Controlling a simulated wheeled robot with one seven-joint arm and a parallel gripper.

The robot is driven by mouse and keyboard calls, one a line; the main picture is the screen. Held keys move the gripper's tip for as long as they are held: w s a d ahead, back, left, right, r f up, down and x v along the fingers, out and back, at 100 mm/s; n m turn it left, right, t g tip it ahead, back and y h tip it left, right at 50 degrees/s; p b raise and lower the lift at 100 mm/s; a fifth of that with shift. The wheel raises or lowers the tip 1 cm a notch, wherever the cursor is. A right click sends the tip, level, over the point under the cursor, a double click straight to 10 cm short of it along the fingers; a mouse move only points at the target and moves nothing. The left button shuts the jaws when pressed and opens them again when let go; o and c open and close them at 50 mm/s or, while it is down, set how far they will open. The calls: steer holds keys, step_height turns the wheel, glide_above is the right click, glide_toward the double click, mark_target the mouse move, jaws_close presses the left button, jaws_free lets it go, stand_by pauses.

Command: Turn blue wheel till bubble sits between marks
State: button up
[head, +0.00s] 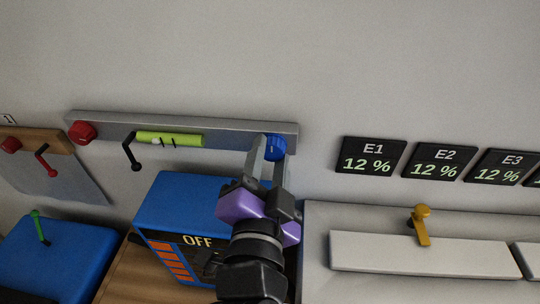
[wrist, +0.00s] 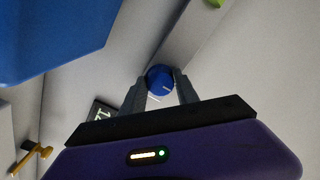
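The blue wheel (head: 276,147) sits at the right end of a grey bar (head: 220,129) on the wall. In the wrist view the wheel (wrist: 160,81) has a pale line on it. My gripper (head: 270,150) reaches up to it, one finger on each side; contact is unclear. The wrist view shows the wheel between the fingertips (wrist: 161,78). The yellow-green vial (head: 188,140) is mounted along the bar. Its small whitish bubble (head: 155,141) appears at or just left of the left dark mark, not centred between the two marks.
A red wheel (head: 82,132) and a black crank (head: 130,152) are on the bar's left part. A blue box (head: 180,200) reading OFF stands below. Dark displays E1 (head: 371,156), E2 (head: 440,161) and E3 show 12 %. A yellow lever (head: 421,226) stands at lower right.

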jaws_close()
steer(key=shift+n, duration=0.3)
steer(key=n, duration=0.3)
steer(key=shift+d+b, duration=0.15)
steer(key=shift+b, duration=0.15)
steer(key=n+p, duration=0.1)
steer(key=n, duration=0.5)
steer(key=n+p, duration=0.3)
steer(key=n, duration=0.2)
steer(key=shift+r, duration=0.1)
steer(key=n+p, duration=0.2)
steer(key=n, duration=0.3)
steer(key=shift+p, duration=0.3)
